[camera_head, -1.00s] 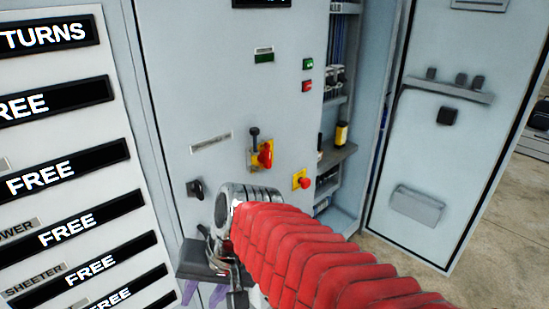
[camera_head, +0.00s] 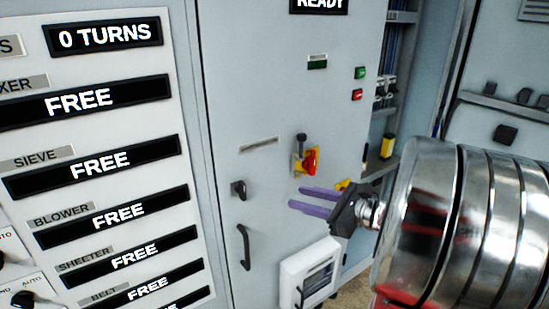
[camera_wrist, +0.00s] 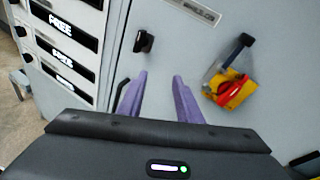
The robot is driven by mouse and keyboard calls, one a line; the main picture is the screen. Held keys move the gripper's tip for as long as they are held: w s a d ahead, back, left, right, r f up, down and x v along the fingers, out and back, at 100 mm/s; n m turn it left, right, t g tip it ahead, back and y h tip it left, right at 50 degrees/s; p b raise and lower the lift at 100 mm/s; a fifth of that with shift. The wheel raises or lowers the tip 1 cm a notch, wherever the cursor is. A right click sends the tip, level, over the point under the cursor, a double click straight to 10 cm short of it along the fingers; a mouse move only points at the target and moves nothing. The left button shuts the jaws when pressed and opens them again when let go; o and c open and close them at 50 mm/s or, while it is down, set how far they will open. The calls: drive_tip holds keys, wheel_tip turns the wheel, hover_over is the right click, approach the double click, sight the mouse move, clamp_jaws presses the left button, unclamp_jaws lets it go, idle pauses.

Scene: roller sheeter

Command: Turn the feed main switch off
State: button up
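A rotary switch with a red handle on a yellow plate (camera_head: 308,161) sits on the grey cabinet door, and a dark lever or padlock-like part (camera_head: 301,138) sticks out at its top. I take it for the main switch, but no readable label confirms this. In the wrist view the switch (camera_wrist: 232,88) is right of my fingers, tilted in the picture. My gripper (camera_head: 298,198) has two purple fingers, parted and empty, pointing at the door just below the switch. In the wrist view my gripper (camera_wrist: 159,77) shows a clear gap with nothing between the fingers. The fingers look apart from the switch.
A black key-like knob (camera_head: 238,189) and a black door handle (camera_head: 244,247) are left of my gripper. Green and red buttons (camera_head: 357,94) are up right. A white box (camera_head: 308,275) stands below. A panel of FREE displays (camera_head: 101,160) is at left. An open compartment (camera_head: 385,150) is at right.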

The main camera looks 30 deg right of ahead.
sight(315, 162)
drive_tip(key=s+d+m+t+h, duration=0.3)
drive_tip(key=d+m+h, duration=0.2)
drive_tip(key=d, duration=0.8)
drive_tip(key=shift+s+r+m, duration=0.35)
drive_tip(key=shift+r+m, duration=0.05)
drive_tip(key=shift+m, duration=0.4)
drive_tip(key=shift+d, duration=0.1)
drive_tip(key=w, duration=1.4)
drive_tip(key=shift+a, duration=0.2)
clamp_jaws()
drive_tip(key=shift+s+d, duration=0.1)
